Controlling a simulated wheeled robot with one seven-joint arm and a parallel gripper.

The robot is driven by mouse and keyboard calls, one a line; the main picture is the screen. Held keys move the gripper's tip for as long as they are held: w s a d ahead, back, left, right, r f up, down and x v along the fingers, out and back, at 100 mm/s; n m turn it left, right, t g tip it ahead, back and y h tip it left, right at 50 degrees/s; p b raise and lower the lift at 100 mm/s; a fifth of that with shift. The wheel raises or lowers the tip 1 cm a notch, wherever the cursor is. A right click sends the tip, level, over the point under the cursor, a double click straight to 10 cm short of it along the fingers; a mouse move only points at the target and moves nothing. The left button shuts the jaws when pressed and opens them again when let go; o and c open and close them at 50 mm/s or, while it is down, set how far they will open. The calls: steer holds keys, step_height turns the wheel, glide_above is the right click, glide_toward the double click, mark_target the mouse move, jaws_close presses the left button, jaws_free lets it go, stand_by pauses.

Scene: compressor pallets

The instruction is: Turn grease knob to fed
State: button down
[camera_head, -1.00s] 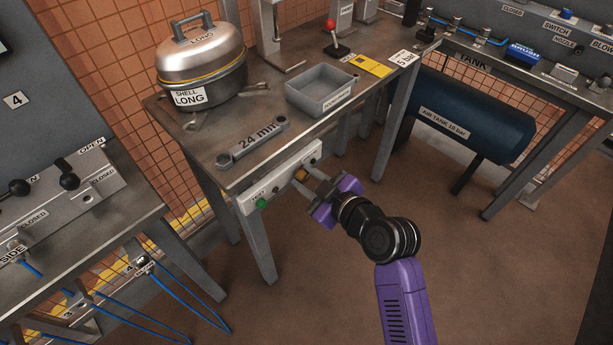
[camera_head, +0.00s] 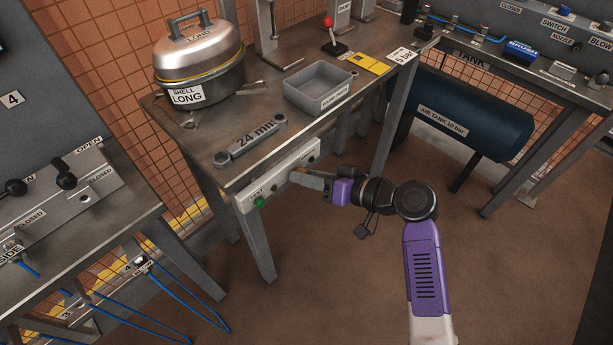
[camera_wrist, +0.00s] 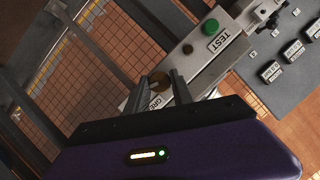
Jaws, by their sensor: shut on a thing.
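A pale control panel (camera_head: 312,151) is fixed along the front edge of the workbench. It carries a green button (camera_head: 260,202) beside a TEST label, which also shows in the wrist view (camera_wrist: 210,27). The brass grease knob (camera_wrist: 157,77) sits further along the panel, beside a partly covered label whose visible letters read "GRE". My gripper (camera_head: 296,177) reaches the panel from the right. In the wrist view my gripper (camera_wrist: 160,84) has one finger on each side of the knob and is shut on it. In the head view the fingers hide the knob, and its setting cannot be read.
On the bench are a LONG shell (camera_head: 196,75), a 24 mm wrench (camera_head: 250,142), a grey tray (camera_head: 318,105) and a red-topped lever (camera_head: 330,35). A blue air tank (camera_head: 470,115) is at right. A valve bench (camera_head: 85,195) is at left. The floor in front is clear.

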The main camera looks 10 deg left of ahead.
steer(key=m+y+b, duration=0.1)
steer(key=m, duration=0.2)
steer(key=m+y+b, duration=0.1)
steer(key=m+y, duration=0.1)
steer(key=m, duration=0.2)
steer(key=m+y+b, duration=0.1)
steer(key=m+y, duration=0.1)
steer(key=m, duration=0.2)
steer(key=shift+f+g, duration=0.35)
steer(key=shift+g, duration=0.05)
steer(key=shift+m, duration=0.4)
steer(key=c, duration=1.1)
jaws_free()
steer(key=shift+w, duration=0.1)
steer(key=v, duration=0.7)
steer(key=shift+d, duration=0.4)
steer(key=shift+f, duration=0.15)
